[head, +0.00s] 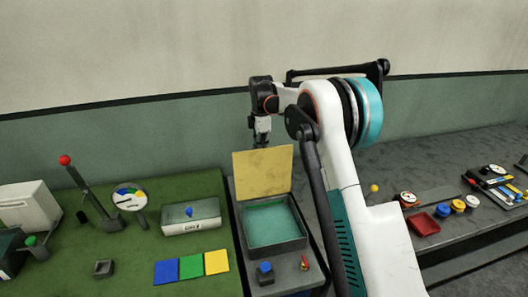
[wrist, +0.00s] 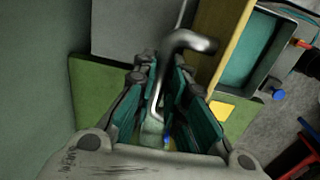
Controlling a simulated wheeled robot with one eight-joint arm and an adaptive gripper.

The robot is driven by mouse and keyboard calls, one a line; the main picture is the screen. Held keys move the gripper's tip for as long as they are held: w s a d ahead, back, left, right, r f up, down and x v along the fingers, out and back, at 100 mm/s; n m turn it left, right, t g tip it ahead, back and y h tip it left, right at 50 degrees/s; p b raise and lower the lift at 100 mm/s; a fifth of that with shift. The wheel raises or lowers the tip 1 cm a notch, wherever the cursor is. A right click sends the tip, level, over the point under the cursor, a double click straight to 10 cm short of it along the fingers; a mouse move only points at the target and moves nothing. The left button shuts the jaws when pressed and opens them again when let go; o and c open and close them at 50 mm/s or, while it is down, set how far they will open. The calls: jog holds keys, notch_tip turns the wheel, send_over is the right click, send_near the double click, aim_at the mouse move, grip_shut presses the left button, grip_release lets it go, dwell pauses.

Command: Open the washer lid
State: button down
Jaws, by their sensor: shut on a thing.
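The washer is a grey box with a teal inside (head: 275,222); its opening also shows in the wrist view (wrist: 247,50). Its yellow lid (head: 264,174) stands up at the back edge, roughly upright, and the inside is exposed. In the wrist view the lid (wrist: 222,42) is seen nearly edge-on. A bent grey metal handle (wrist: 188,40) runs beside the lid and down between my fingers. My gripper (head: 260,141) is behind the top of the lid, shut on the handle; its fingers (wrist: 165,85) flank the bar. The handle is hidden in the head view.
A blue knob (head: 265,267) and a red-topped switch (head: 304,263) sit on the washer's front. To the left, a green bench holds a white box (head: 191,224), coloured tiles (head: 191,267), a dial (head: 130,196) and a red-knobbed lever (head: 79,180). A red tray (head: 423,224) lies right.

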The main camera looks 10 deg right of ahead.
jog(key=w, duration=0.3)
jog(key=shift+w+f, duration=0.15)
jog(key=shift+f, duration=0.1)
jog(key=shift+w, duration=0.2)
jog(key=c, duration=1.6)
grip_release()
jog(key=shift+w, duration=0.1)
jog(key=shift+w+f, duration=0.15)
jog(key=shift+f, duration=0.05)
notch_tip(320, 180, up, 12)
jog(key=shift+s, duration=0.45)
